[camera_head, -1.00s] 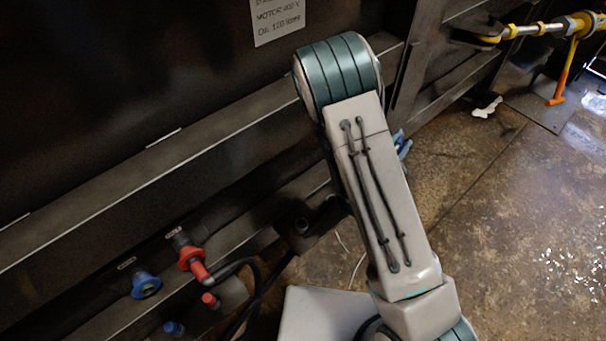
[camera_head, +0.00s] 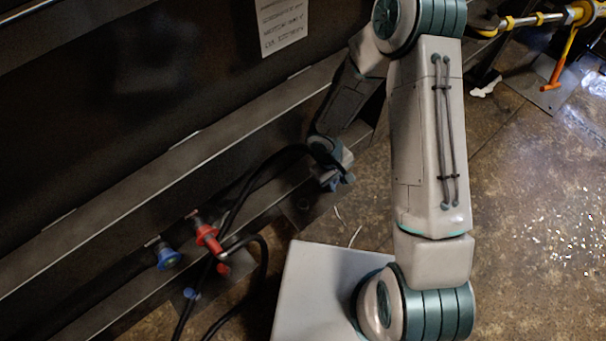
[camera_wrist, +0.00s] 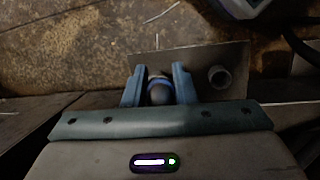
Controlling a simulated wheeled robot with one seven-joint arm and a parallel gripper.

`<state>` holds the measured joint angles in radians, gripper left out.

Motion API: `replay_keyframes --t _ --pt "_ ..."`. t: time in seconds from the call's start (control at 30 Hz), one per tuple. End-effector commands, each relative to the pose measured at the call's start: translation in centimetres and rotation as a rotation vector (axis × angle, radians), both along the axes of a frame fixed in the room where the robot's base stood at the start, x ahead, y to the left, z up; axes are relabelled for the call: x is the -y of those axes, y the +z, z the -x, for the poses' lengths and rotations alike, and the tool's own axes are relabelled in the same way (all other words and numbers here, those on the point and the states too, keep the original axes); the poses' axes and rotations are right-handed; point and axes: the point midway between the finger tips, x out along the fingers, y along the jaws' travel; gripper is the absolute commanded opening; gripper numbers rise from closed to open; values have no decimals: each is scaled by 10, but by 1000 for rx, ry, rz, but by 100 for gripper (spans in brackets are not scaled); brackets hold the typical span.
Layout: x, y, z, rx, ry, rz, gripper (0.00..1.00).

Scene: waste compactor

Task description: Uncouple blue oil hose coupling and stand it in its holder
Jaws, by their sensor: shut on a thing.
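My gripper (camera_head: 338,182) is low beside the wall at centre, with blue fingers. A short open tube, likely the holder (camera_wrist: 219,76), stands on a plate right of the fingers, apart from the coupling. The blue-ringed port (camera_head: 168,259) on the wall has no hose on it. The coupling's lower end is hidden in the head view.
A red coupling (camera_head: 207,236) with a black hose sits on the wall beside the blue port. A red cap (camera_head: 223,268) and a blue cap (camera_head: 190,293) are below. A wall ledge (camera_head: 130,222) runs along the left. Open floor (camera_head: 530,190) lies right.

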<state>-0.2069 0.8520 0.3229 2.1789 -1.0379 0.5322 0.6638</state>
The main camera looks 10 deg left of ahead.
Motion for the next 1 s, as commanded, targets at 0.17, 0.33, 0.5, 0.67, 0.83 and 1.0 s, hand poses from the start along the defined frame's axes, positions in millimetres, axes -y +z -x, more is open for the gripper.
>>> replay_keyframes --t 0.17,0.33,0.5,0.67,0.83,1.0 --pt "-40 12 16 39 -137 -117 0" --pt "-71 20 27 73 -238 -188 0" --pt "-88 25 31 97 -296 -221 0" --pt "-92 26 31 101 -314 -230 0" --pt "-92 25 31 102 -313 -229 0" --pt "-92 23 31 101 -314 -229 0"
